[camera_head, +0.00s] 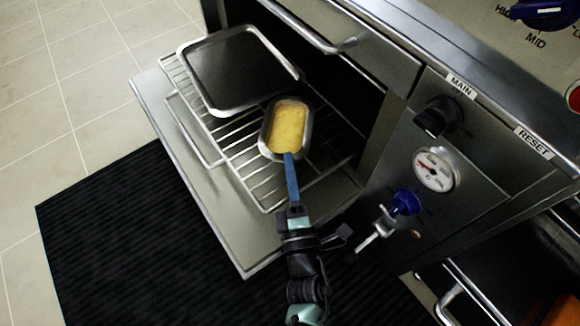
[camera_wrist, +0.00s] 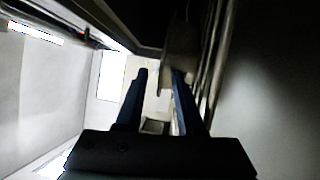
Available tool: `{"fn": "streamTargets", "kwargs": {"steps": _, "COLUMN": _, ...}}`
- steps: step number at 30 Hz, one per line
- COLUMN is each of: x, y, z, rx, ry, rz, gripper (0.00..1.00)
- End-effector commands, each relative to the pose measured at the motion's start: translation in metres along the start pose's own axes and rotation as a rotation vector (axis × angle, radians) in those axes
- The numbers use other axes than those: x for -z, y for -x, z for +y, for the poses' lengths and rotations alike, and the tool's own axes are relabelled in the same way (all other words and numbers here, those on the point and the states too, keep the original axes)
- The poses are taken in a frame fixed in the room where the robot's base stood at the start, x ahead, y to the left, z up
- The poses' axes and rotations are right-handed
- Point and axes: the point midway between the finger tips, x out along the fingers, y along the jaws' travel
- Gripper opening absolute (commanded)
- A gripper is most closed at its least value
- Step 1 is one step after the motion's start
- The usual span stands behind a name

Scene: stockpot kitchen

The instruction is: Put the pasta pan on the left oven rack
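The pasta pan (camera_head: 289,128) is a small oval metal pan with yellow contents. In the head view it appears over the pulled-out wire oven rack (camera_head: 262,188), right of a large tray; I cannot tell whether it rests on the wires. My gripper (camera_head: 288,156) has blue fingers whose tips meet the pan's near end in that view; contact is unclear. In the wrist view the two fingers of my gripper (camera_wrist: 160,72) stand apart with a gap between them.
A large dark-bottomed tray (camera_head: 235,70) takes up the left part of the rack. The open oven door (camera_head: 215,205) lies beneath. The control panel (camera_head: 465,150) with knobs and a gauge stands to the right. A black mat (camera_head: 130,240) covers the floor in front.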

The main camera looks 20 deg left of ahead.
Motion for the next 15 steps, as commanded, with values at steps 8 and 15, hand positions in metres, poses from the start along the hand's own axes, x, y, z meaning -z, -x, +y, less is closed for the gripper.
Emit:
{"fn": "streamTargets", "kwargs": {"steps": 8, "x": -0.001, "y": 0.042, "z": 0.005, "rx": 0.005, "ry": -0.002, "rz": -0.002, "gripper": 0.37}}
{"fn": "streamTargets", "kwargs": {"steps": 15, "x": -0.001, "y": 0.092, "z": 0.005, "rx": 0.004, "ry": -0.001, "rz": -0.003, "gripper": 0.37}}
